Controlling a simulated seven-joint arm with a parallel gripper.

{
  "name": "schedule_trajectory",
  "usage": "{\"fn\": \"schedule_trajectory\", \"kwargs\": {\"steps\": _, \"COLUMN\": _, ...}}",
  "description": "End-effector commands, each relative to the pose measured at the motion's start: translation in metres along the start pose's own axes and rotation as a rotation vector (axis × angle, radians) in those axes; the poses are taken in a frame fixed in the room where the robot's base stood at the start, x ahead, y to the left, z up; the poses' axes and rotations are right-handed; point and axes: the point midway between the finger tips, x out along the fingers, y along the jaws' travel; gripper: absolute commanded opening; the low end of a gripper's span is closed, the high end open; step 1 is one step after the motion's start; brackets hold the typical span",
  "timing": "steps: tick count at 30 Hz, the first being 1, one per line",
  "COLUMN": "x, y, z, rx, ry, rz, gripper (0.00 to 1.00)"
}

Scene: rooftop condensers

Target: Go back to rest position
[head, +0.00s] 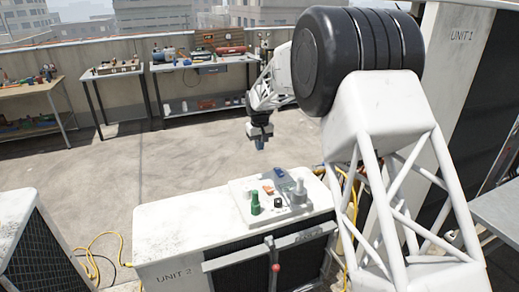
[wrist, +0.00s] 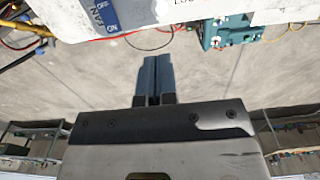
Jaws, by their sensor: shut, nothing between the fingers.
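My gripper (head: 261,144) hangs in the air beyond the far edge of the white UNIT 2 condenser (head: 165,222), pointing down, in the head view. In the wrist view my gripper (wrist: 152,62) shows two blue-grey fingers side by side, shut with nothing between them. Concrete floor lies behind the fingers there. My white arm with its black joint fills the right half of the head view. It hides part of what stands behind it.
A control panel (head: 243,207) with a green knob (head: 255,203) and a grey knob sits on the UNIT 2 top. The UNIT 1 cabinet (head: 455,90) stands at the right. Workbenches (head: 205,65) line the far wall. Yellow cables (head: 92,262) lie on the floor. Open floor (head: 190,140) spreads between.

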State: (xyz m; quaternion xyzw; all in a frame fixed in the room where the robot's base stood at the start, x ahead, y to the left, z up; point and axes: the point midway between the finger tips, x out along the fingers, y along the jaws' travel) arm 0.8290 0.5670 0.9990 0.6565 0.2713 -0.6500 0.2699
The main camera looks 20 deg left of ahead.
Motion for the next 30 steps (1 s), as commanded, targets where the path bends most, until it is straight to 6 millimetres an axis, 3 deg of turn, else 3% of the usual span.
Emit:
{"fn": "schedule_trajectory", "kwargs": {"steps": 23, "x": -0.001, "y": 0.001, "z": 0.0, "rx": 0.001, "ry": 0.001, "rz": 0.0, "gripper": 0.0}}
{"fn": "schedule_trajectory", "kwargs": {"steps": 30, "x": -0.015, "y": 0.013, "z": 0.016, "rx": 0.02, "ry": 0.007, "rz": 0.002, "gripper": 0.0}}
